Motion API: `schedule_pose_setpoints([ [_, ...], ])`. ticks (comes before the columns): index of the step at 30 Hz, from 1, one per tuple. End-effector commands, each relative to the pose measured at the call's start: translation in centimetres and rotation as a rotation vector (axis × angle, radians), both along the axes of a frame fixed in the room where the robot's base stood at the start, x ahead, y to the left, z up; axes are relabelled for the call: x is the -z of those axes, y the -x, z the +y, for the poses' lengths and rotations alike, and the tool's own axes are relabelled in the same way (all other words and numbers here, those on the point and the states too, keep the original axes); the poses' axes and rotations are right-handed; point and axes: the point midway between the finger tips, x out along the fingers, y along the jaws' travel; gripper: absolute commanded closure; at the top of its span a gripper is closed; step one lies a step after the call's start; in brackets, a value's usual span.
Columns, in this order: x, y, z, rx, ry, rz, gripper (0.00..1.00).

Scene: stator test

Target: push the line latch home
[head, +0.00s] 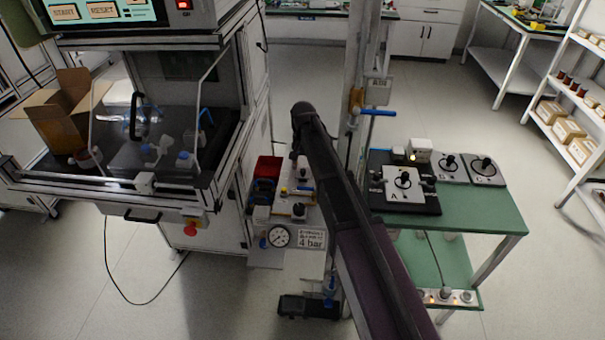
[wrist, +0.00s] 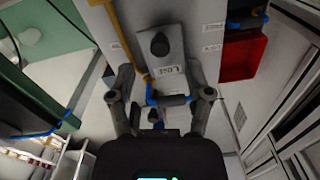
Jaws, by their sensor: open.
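My gripper (wrist: 160,88) is open in the wrist view, its two fingers spread apart. A yellow strip (wrist: 128,45) runs beside the block down to the bar. In the head view I cannot make out the gripper or the latch; my dark arm crosses the middle and hides part of the pneumatic panel.
A pressure gauge (head: 278,236) and a "4 bar" sign (head: 311,240) are on the panel left of my arm. A red bin (wrist: 243,58) is at the right in the wrist view. A green table (head: 480,213) stands right, an enclosed bench (head: 150,215) left. Floor is open behind.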

Motion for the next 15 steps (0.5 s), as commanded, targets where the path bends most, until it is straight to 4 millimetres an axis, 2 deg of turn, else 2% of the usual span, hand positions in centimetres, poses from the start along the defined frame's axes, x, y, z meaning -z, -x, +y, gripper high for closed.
schedule_pose_setpoints([
  [1, 0.8, 0.0, 0.0, 0.0, 0.0, 0.0, 0.35],
  [6, 2.1, 0.0, 0.0, -0.001, 0.0, 0.0, 0.35],
  [15, 3.7, 0.0, 0.1, -0.001, 0.0, 0.0, 0.35],
])
